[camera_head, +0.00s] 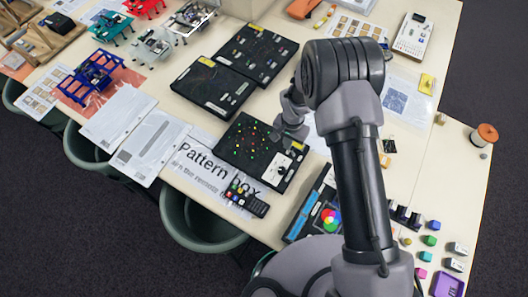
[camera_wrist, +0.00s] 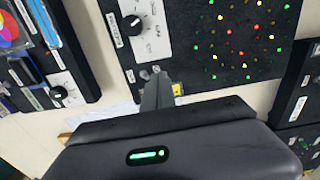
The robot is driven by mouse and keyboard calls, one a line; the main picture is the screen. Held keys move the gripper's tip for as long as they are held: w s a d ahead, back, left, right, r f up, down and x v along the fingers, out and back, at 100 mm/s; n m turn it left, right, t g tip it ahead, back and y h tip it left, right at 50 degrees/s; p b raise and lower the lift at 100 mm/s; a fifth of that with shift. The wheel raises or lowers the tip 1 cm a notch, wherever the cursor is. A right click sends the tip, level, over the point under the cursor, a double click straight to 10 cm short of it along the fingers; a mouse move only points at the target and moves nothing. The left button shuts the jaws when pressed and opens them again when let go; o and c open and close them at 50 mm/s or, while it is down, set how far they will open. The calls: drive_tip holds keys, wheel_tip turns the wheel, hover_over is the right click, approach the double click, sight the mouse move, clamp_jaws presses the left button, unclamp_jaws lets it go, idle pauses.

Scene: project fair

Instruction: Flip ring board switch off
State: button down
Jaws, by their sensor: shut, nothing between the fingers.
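A black board (camera_head: 237,150) with a scatter of lit red, green and yellow lights lies on the table; the lights form rough rings. It also shows in the wrist view (camera_wrist: 203,78). Its white panel (camera_wrist: 153,28) carries a black knob (camera_wrist: 131,24). A small metallic switch-like part (camera_wrist: 144,74) sits at the board's near edge, just beyond my fingertips; its position is too small to read. My gripper (camera_wrist: 160,76) is shut and empty, its fingers over this edge, close to a yellow tag (camera_wrist: 178,89). I cannot tell whether they touch. In the head view my gripper (camera_head: 291,132) is above the board.
Two dark boards (camera_head: 212,88) (camera_head: 256,54) lie behind. A board with a colour wheel (camera_head: 329,219) is in front, partly hidden by my arm. Small coloured blocks (camera_head: 429,240) stand at right.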

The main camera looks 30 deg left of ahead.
sight(291, 153)
drive_tip(key=shift+f, duration=0.2)
drive_tip(key=shift+f+b, duration=0.35)
drive_tip(key=shift+b, duration=0.2)
drive_tip(key=shift+f+b, duration=0.7)
drive_tip(key=shift+b, duration=0.05)
drive_tip(key=shift+f+b, duration=0.6)
drive_tip(key=shift+r, duration=0.1)
drive_tip(key=shift+s+d, duration=0.1)
drive_tip(key=shift+d, duration=0.75)
drive_tip(key=r+p, duration=0.1)
drive_tip(key=r, duration=0.1)
drive_tip(key=r+p, duration=0.1)
drive_tip(key=r, duration=0.1)
drive_tip(key=r+p, duration=0.1)
drive_tip(key=r, duration=0.2)
drive_tip(key=shift+a, duration=0.3)
